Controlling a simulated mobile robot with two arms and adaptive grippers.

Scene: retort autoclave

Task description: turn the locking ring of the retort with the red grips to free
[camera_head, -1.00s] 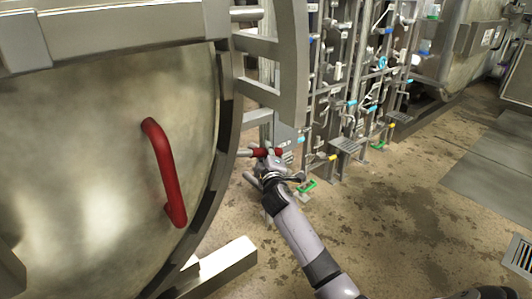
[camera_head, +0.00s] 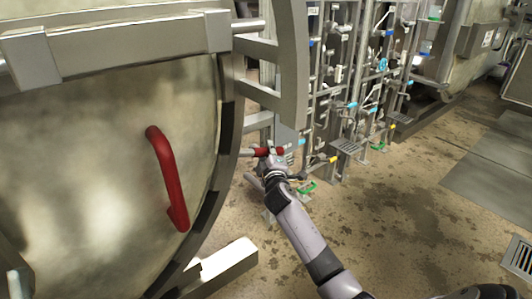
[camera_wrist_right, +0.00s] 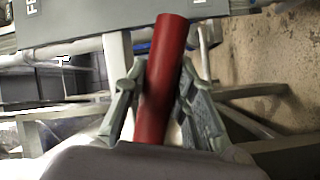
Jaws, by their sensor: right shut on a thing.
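The retort door (camera_head: 90,190) fills the left of the head view, with a red handle (camera_head: 168,180) fixed on its face. The locking ring (camera_head: 229,140) runs around the door's edge. A red grip (camera_head: 262,151) stands out at the ring's right side. My right gripper (camera_head: 268,160) is shut on this red grip. In the right wrist view the red grip (camera_wrist_right: 161,80) passes between the two fingers (camera_wrist_right: 158,105), its end reaching beyond them. My left gripper is not in view.
Pipe racks with valves (camera_head: 350,90) stand just behind and right of my right gripper. A grey beam (camera_head: 225,262) lies low beneath the door. The floor (camera_head: 420,220) on the right is open, with a drain grate (camera_head: 518,255).

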